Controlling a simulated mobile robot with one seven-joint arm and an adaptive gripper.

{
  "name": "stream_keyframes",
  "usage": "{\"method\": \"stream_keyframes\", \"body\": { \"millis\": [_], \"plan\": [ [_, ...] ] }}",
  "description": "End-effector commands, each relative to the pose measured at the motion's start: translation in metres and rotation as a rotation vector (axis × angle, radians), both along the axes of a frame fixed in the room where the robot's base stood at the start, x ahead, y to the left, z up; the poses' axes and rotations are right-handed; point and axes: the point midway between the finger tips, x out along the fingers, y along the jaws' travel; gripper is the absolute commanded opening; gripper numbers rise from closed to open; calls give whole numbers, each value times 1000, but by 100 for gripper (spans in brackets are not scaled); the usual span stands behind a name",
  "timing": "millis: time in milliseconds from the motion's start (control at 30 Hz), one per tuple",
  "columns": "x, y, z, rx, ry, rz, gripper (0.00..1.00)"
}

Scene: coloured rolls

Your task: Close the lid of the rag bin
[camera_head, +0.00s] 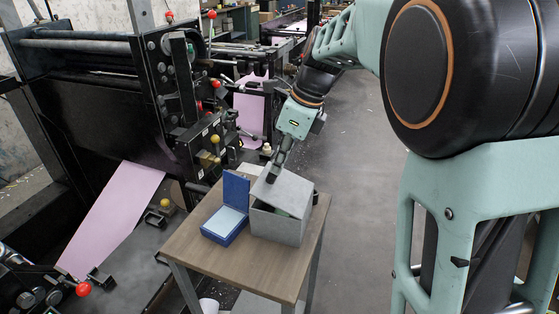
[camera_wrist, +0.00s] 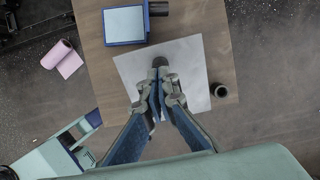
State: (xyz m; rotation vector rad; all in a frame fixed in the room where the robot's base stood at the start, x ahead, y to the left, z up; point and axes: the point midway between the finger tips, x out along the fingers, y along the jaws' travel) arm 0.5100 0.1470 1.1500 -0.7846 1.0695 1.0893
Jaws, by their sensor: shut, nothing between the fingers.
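The rag bin (camera_head: 278,228) is a grey box on a small wooden table. Its light grey flat lid (camera_head: 291,192) is tilted and partly open, with a dark gap and some green showing inside at the right. In the wrist view the lid (camera_wrist: 190,58) shows as a pale square that hides the bin below it. My gripper (camera_head: 272,178) points down at the lid's upper left part, fingertips at or very near its surface; exact contact cannot be told. In the wrist view my gripper (camera_wrist: 160,66) has its fingers together, with nothing between them.
A blue box (camera_head: 225,226) with its lid raised stands just left of the bin. A small dark cylinder (camera_wrist: 219,90) stands at the table's edge on the other side. The wooden table (camera_head: 185,247) is small. Black press machinery (camera_head: 105,110) stands at the left; open floor lies right.

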Motion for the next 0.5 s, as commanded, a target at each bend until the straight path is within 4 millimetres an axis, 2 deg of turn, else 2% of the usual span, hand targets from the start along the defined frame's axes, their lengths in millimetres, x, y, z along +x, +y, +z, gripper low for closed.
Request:
{"method": "stream_keyframes", "body": {
  "millis": [67,233,400,500],
  "plan": [
    [1,4,3,-28,12,2,0],
    [3,11,-4,-91,31,3,0],
    [7,25,-27,-100,33,2,0],
    [8,27,-30,-99,31,1,0]
  ]
}}
